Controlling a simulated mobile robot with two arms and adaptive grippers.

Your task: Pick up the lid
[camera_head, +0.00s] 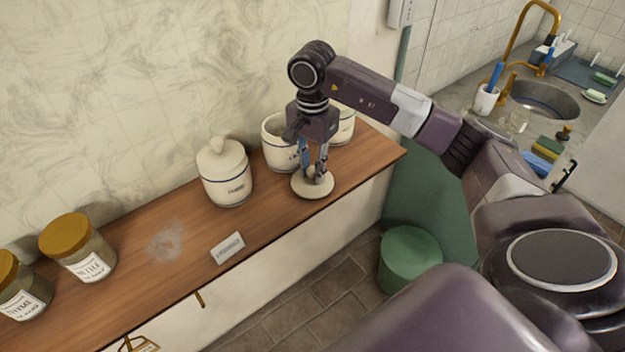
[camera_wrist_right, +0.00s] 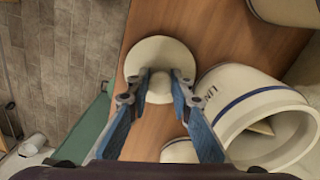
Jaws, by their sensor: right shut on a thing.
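The lid (camera_head: 312,187) is a cream disc with a round knob, at the front edge of the wooden shelf. My right gripper (camera_head: 318,176) points down over it and is shut on its knob. In the right wrist view the lid (camera_wrist_right: 158,54) lies between the two fingertips (camera_wrist_right: 160,84). I cannot tell whether the lid touches the shelf. An open cream jar (camera_head: 279,150) with a blue band stands just behind it; in the right wrist view this jar (camera_wrist_right: 255,112) shows its open mouth. My left gripper is not in view.
A lidded cream jar (camera_head: 224,175) stands left of the lid, and another cream jar (camera_head: 346,125) is partly hidden behind my gripper. A small label card (camera_head: 228,247) lies near the shelf's (camera_head: 150,282) front edge. Glass jars with wooden lids (camera_head: 77,247) stand far left. A green bin (camera_head: 408,262) is below.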

